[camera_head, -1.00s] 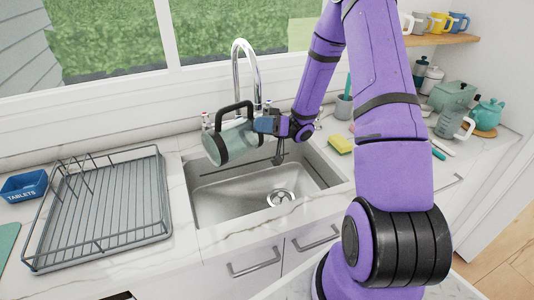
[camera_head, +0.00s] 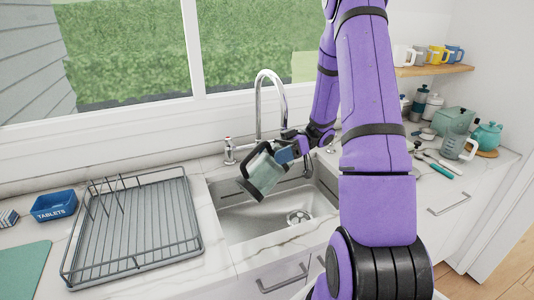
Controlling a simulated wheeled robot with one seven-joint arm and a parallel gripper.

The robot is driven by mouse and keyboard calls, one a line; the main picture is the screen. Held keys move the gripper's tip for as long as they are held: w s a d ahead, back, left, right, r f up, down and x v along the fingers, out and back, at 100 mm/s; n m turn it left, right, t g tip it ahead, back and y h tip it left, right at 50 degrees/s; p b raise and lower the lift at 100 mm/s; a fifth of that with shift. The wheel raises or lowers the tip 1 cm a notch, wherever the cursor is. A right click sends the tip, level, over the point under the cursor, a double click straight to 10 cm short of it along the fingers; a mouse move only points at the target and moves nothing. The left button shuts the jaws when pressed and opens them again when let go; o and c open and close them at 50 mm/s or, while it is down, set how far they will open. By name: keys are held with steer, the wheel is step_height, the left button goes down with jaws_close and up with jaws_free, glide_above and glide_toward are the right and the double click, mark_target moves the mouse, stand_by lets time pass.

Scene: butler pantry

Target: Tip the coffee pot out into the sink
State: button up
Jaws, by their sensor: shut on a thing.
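The coffee pot (camera_head: 264,174) is a clear greenish glass vessel with a black handle. It is held in the air over the back left part of the steel sink (camera_head: 262,218). The drain (camera_head: 298,217) shows in the sink floor, to the pot's lower right.
A curved chrome tap (camera_head: 258,105) stands behind the pot, close to it. A wire dish rack (camera_head: 135,230) is left of the sink, with a blue tablets box (camera_head: 54,206) beyond it. A glass jug (camera_head: 457,137) and teal teapot (camera_head: 487,136) stand on the right counter.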

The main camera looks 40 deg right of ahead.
steer(key=h, duration=0.1)
steer(key=a+f+h, duration=0.1)
steer(key=h, duration=0.1)
steer(key=shift+a+f, duration=0.15)
steer(key=shift+a, duration=0.15)
steer(key=f+h, duration=0.1)
steer(key=h, duration=0.1)
steer(key=a+f+h, duration=0.1)
steer(key=h, duration=0.2)
steer(key=shift+f+n, duration=0.35)
steer(key=shift+n, duration=0.05)
steer(key=shift+d+r+h, duration=0.15)
steer(key=shift+r+h, duration=0.65)
steer(key=shift+h, duration=0.35)
steer(key=shift+d+r+h, duration=0.1)
steer(key=shift+r+h, duration=0.65)
steer(key=shift+h, duration=0.4)
